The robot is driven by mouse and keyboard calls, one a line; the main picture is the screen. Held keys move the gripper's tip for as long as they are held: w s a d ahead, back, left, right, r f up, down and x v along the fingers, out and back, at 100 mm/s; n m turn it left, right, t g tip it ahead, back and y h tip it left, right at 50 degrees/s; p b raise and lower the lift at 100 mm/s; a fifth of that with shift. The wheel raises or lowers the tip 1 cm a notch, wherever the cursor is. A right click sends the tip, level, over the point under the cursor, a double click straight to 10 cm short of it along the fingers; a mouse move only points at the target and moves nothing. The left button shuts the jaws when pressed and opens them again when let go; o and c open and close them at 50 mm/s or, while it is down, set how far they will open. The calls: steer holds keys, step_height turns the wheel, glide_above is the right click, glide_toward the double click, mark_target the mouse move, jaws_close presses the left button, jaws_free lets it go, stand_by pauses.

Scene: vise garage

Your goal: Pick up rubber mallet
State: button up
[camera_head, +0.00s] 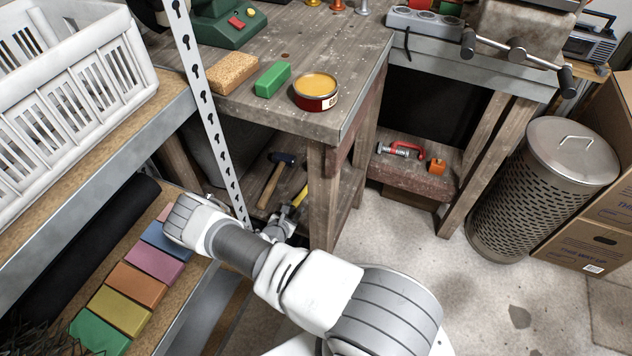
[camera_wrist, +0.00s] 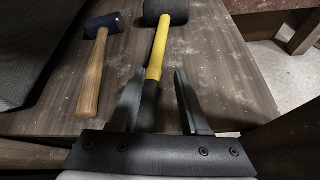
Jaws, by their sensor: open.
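The rubber mallet appears to be the one with a black head and a yellow handle with a black grip (camera_wrist: 161,45). It lies on the lower shelf of the workbench. In the head view only part of its yellow handle (camera_head: 300,196) shows, beside a bench leg. My gripper (camera_wrist: 158,76) is open, with one finger on each side of the handle near where yellow meets black. I cannot tell whether the fingers touch it. In the head view my gripper (camera_head: 281,226) is low at the shelf, partly hidden by my arm.
A wooden-handled hammer with a dark blue head (camera_wrist: 91,70) lies left of the mallet. A bench leg (camera_head: 323,195) stands close to my gripper's right. A perforated metal upright (camera_head: 208,110) and a shelf with coloured blocks (camera_head: 137,283) are at left.

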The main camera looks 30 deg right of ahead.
mark_target(302, 195)
steer(key=b+x, duration=0.1)
steer(key=x, duration=0.2)
steer(key=shift+w+d+f, duration=0.15)
steer(key=shift+w+d, duration=0.1)
steer(key=b+x, duration=0.3)
steer(key=x, duration=0.1)
steer(key=shift+w+d, duration=0.2)
steer(key=shift+w, duration=0.05)
steer(key=shift+w+d, duration=0.2)
steer(key=shift+d, duration=0.05)
jaws_close()
stand_by(0.7)
